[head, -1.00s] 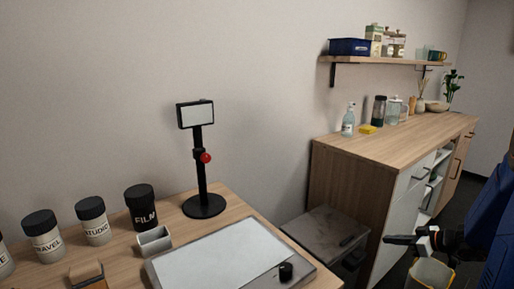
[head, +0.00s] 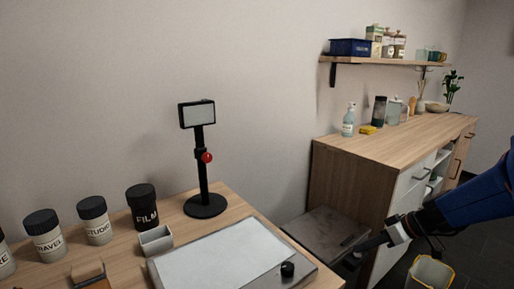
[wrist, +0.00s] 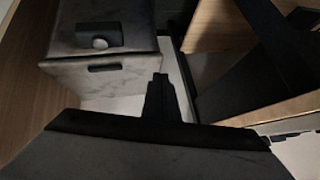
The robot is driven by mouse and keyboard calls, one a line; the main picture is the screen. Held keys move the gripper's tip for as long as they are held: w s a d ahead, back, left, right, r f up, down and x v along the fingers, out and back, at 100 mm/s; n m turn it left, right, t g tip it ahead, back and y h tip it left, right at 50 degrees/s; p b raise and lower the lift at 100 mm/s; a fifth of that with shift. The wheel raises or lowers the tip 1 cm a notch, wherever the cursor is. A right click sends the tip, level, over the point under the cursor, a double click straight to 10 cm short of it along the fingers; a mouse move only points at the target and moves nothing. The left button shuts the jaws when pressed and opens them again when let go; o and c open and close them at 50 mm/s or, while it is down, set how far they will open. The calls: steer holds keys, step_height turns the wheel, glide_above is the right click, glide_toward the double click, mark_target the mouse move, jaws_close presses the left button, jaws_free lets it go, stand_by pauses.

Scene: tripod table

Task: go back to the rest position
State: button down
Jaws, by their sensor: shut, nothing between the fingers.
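My gripper (head: 358,256) shows at the lower right of the head view, at the end of my blue arm. It is shut and empty. It points down to the left, in front of the grey box-like unit (head: 326,232) between the table and the cabinet. In the wrist view the dark shut fingers (wrist: 159,88) stick up at the middle, with a grey drawer unit (wrist: 104,70) beyond them. I cannot tell whether the fingers touch anything.
The wooden table (head: 230,216) holds a black tripod stand (head: 201,170), a light panel (head: 222,258), several labelled jars and a small grey box (head: 156,240). The cabinet (head: 350,180) stands at the right. A yellow-rimmed bin (head: 430,272) sits below my arm.

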steer(key=s+a+r+m+h, duration=0.1)
steer(key=s+r+m+h, duration=0.2)
steer(key=s, duration=0.8)
steer(key=s+a+r+m+h, duration=0.2)
steer(key=s+r+m+h, duration=0.1)
steer(key=s, duration=0.8)
steer(key=shift+a+h, duration=0.25)
steer(key=shift+h, duration=0.25)
